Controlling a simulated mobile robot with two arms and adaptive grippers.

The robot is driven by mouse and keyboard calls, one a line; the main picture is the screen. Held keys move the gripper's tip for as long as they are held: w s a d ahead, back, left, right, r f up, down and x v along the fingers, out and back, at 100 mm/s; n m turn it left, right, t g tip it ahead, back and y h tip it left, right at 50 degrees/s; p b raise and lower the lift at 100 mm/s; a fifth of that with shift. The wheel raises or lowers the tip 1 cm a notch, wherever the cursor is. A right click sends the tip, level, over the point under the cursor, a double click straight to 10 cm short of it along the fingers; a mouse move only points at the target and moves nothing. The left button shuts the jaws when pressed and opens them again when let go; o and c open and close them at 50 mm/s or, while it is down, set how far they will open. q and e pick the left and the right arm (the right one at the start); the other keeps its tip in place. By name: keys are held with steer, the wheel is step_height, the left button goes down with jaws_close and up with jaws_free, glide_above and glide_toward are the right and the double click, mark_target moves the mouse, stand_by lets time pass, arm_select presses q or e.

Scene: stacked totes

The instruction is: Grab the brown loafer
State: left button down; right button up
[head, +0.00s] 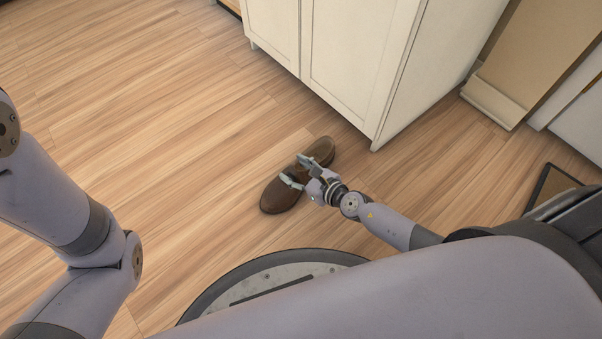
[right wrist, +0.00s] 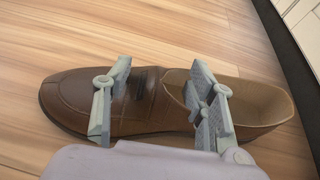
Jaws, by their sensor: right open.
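The brown loafer (head: 280,196) lies on the wooden floor in front of the white cabinet, its toe toward the lower left in the head view. In the right wrist view the loafer (right wrist: 72,98) lies sideways, toe to the left and its opening to the right. My right gripper (head: 298,172) is at the middle of the loafer with its fingers apart. In the right wrist view the open right gripper (right wrist: 160,105) has one finger over the front part and the other by the opening. I cannot tell whether the fingers touch it. My left gripper is out of view.
The white cabinet (head: 355,50) stands just behind the loafer, its near corner close to the heel. A beige board-like piece (head: 530,55) stands at the upper right. The wooden floor (head: 140,90) to the left is clear.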

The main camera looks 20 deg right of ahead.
mark_target(287, 168)
steer(key=b+x, duration=0.1)
steer(key=x, duration=0.3)
steer(key=shift+a, duration=0.1)
steer(key=shift+c, duration=0.3)
jaws_close()
steer(key=shift+r, duration=0.1)
stand_by(0.7)
